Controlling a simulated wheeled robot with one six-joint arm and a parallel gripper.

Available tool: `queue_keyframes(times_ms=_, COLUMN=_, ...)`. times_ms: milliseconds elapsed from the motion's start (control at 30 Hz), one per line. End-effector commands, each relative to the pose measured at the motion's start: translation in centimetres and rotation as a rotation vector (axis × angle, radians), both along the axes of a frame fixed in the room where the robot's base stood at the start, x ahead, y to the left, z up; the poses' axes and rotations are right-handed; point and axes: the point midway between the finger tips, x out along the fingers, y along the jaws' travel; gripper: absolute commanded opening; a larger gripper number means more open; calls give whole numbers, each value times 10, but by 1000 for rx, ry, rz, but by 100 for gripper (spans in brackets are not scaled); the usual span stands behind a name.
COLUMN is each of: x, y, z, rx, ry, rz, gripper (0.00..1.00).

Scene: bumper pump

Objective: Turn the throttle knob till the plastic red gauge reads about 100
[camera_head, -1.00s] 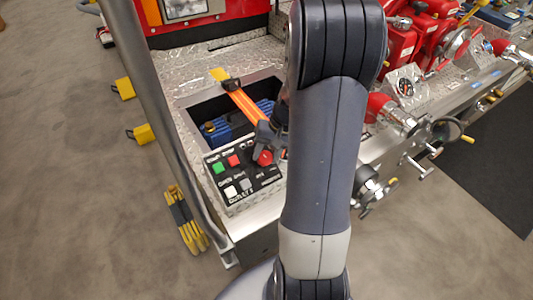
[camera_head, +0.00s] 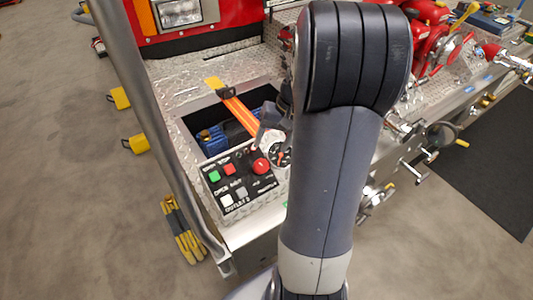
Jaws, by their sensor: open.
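A red round knob (camera_head: 261,166) sits at the right of the black control panel (camera_head: 228,205); it looks like the throttle knob. My gripper (camera_head: 268,133) is open and empty, above and behind the knob in the picture. It looks apart from the knob; part of it is hidden behind my arm.
The panel carries a green button (camera_head: 214,176), a red button (camera_head: 229,169) and pale buttons. Behind it is an open bay with an orange strap (camera_head: 238,113) and blue items. Red pump fittings (camera_head: 430,42) and valves line the right side.

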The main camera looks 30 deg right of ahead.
Motion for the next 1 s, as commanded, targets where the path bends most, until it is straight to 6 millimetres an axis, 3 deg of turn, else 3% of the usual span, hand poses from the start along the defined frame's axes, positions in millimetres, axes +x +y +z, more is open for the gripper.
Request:
queue_keyframes(times_ms=100, x=-1, y=-6, z=15, rx=-1, ry=-2, rz=-1, gripper=60)
queue_keyframes(times_ms=300, x=-2, y=-9, z=24, rx=0, ry=0, rz=0, gripper=60)
queue_keyframes(times_ms=833, x=-2, y=-8, z=23, rx=0, ry=1, rz=0, gripper=60)
queue_keyframes(times_ms=1000, x=-1, y=-3, z=10, rx=3, ry=4, rz=2, gripper=60)
